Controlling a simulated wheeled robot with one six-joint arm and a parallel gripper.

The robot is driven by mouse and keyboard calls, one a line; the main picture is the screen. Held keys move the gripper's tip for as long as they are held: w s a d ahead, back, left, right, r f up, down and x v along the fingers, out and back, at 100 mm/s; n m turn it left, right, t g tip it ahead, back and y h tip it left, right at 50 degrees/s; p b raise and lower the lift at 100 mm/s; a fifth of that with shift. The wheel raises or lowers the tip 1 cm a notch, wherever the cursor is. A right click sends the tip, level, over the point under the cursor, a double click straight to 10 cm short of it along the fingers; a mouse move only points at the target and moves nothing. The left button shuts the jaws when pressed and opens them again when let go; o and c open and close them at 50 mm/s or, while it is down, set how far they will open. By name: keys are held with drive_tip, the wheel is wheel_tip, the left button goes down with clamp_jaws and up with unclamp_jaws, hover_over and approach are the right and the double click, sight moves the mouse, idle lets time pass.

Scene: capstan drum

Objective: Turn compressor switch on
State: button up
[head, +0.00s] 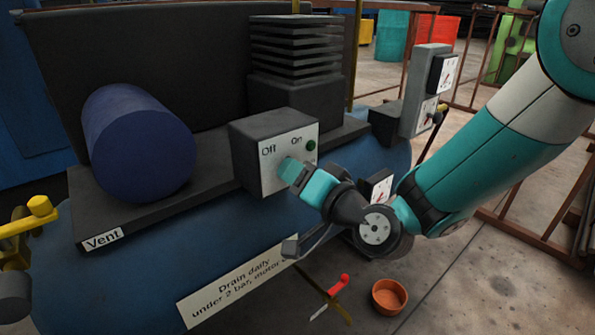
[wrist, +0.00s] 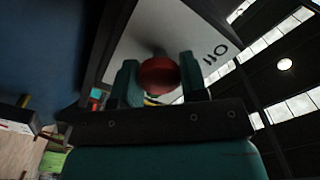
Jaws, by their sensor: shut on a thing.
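The compressor switch box (head: 262,150) is a dark grey box with a white front panel lettered "Off" on the left and "On" on the right. A round green part (head: 311,145) sits beside "On". My gripper (head: 290,170) is at the panel, below and between the two words, and hides the switch handle in the head view. In the wrist view, a red ball knob (wrist: 159,76) is between the two teal fingers, in front of the white panel (wrist: 185,35) with part of "Off" visible. My gripper is shut on this red knob.
A blue motor cylinder (head: 138,142) lies left of the box, and a black finned block (head: 295,60) stands behind it. A grey gauge box (head: 425,90) is to the right. A red-handled valve (head: 338,287) and an orange bowl (head: 389,297) are below.

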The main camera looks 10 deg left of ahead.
drive_tip(key=m+p, duration=0.1)
drive_tip(key=m, duration=0.3)
drive_tip(key=shift+m, duration=0.3)
drive_tip(key=shift+d+f+m+p, duration=0.1)
drive_tip(key=shift+m+p, duration=0.7)
drive_tip(key=shift+m, duration=1.2)
drive_tip(key=o, duration=0.9)
drive_tip(key=shift+b+v, duration=5.6)
drive_tip(key=shift+v, duration=0.35)
